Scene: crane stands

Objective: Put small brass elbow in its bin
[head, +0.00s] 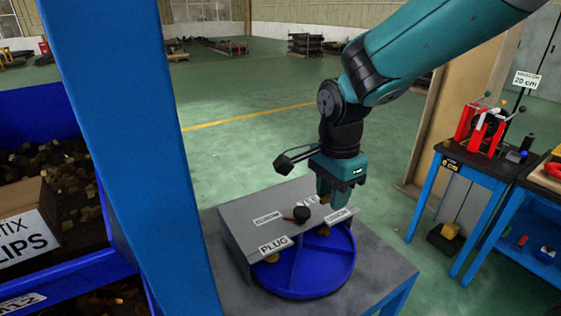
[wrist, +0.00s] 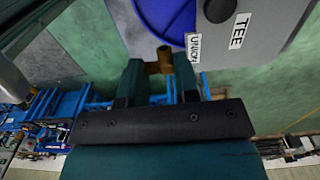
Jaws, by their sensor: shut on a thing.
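My gripper (head: 325,203) points down above the far right edge of the grey box, close to the UNION and TEE labels. In the wrist view its two teal fingers (wrist: 158,80) are shut on a small brass piece (wrist: 160,58), which I take to be the elbow. The brass piece is partly hidden by the fingers. The round blue divided tray (head: 318,275) sticks out from under the grey box (head: 240,238); its blue also shows in the wrist view (wrist: 170,18). A PLUG label (head: 273,245) is on the front edge. No label reading ELBOW is legible.
A black knob (head: 302,214) stands on the box. A blue post (head: 130,150) and blue crates of parts (head: 60,270) fill the left. A blue-legged stand (head: 470,165) with a red device is at right. Green floor is open behind.

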